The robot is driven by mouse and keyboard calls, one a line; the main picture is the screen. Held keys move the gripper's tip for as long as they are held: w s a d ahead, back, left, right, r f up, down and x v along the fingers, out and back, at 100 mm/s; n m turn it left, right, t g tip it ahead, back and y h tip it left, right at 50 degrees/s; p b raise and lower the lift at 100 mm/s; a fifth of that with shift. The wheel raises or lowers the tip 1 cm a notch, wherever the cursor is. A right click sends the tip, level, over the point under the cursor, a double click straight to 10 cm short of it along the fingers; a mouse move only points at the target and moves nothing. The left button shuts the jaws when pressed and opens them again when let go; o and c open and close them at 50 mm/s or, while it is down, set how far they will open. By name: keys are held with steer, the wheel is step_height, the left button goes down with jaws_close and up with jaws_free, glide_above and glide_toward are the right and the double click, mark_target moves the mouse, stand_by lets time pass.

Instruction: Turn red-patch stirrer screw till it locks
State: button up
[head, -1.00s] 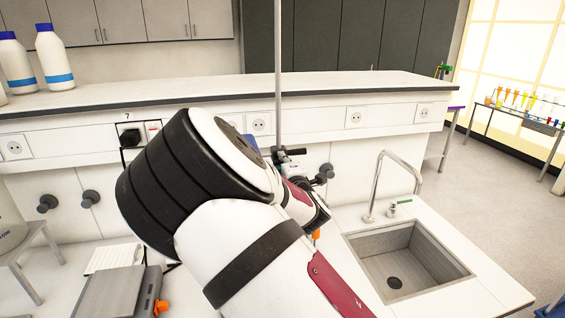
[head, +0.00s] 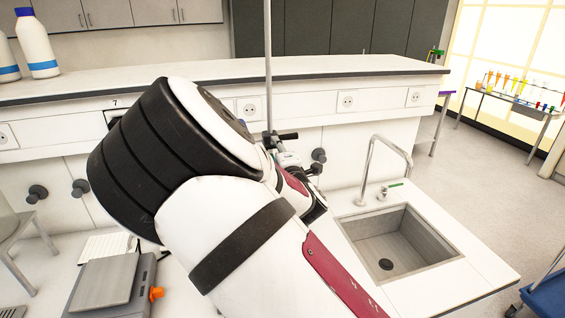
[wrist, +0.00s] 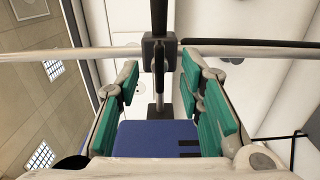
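A thin metal stand rod (head: 268,60) rises upright at the bench front, with a dark clamp (head: 287,136) on it. In the wrist view a dark clamp block (wrist: 159,52) sits on a metal rod (wrist: 60,54) crossing the picture, with a black bar through it. A blue box-shaped body (wrist: 155,139) lies beyond my gripper (wrist: 163,85). My gripper's green-padded fingers are apart, with the clamp block showing in the gap between them; I cannot tell any contact. No red patch can be made out. My arm hides much of the stand in the head view.
A sink (head: 400,240) with a curved tap (head: 375,165) is on the right. A grey flat-topped device (head: 105,285) with an orange knob stands at lower left. White bottles (head: 37,45) are on the upper shelf (head: 330,65). A blue cart (head: 545,295) is at the right edge.

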steer(key=v, duration=0.9)
steer(key=shift+s, duration=0.2)
steer(key=d+f+m+g+h+b, duration=0.35)
steer(key=d+m+g+h, duration=0.2)
steer(key=d+m, duration=0.7)
steer(key=s+d+r+m+g+b, duration=0.1)
steer(key=s+d+m+g, duration=0.1)
steer(key=s, duration=0.6)
steer(key=s+d+r+m+g+b, duration=0.1)
steer(key=s+d+r+m+g, duration=0.1)
steer(key=s, duration=0.6)
steer(key=s+d+r+m+g+b, duration=0.1)
steer(key=s+m, duration=0.3)
steer(key=s, duration=0.4)
steer(key=shift+s+d+r+g+b, duration=0.2)
steer(key=shift+d+r+g+b, duration=0.2)
steer(key=shift+d+r+g, duration=0.3)
steer(key=shift+m+y, duration=0.25)
